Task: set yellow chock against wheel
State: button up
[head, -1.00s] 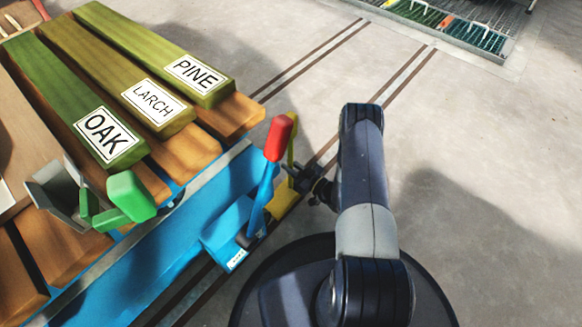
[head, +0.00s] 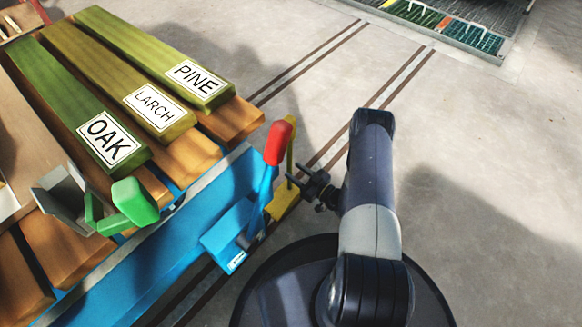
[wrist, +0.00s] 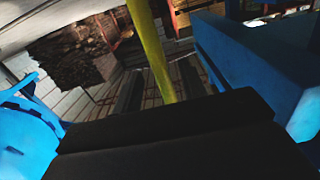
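The yellow chock (head: 284,203) sits low beside the blue cart, partly hidden by the red-topped lever. Its upright yellow handle (head: 290,150) rises behind the lever's grip. In the wrist view the handle (wrist: 152,50) is a yellow rod just beyond the dark gripper parts. My gripper (head: 292,181) is just right of the handle, its two dark fingertips pointing at it and looking spread, with nothing seen between them. I cannot tell whether the chock touches a wheel; the head view shows no wheel. A curved blue part (wrist: 25,125) at left in the wrist view may be one.
The blue cart (head: 130,275) carries wooden boards, with planks labelled OAK, LARCH (head: 155,105) and PINE on top. The blue lever (head: 262,198) with its red grip stands close to my gripper. Dark rails (head: 385,95) cross the floor. Open floor lies to the right.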

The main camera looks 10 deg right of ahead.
jog(key=p+v, duration=0.2)
jog(key=v, duration=0.6)
jog(key=shift+s+d, duration=0.2)
jog(key=shift+s, duration=0.1)
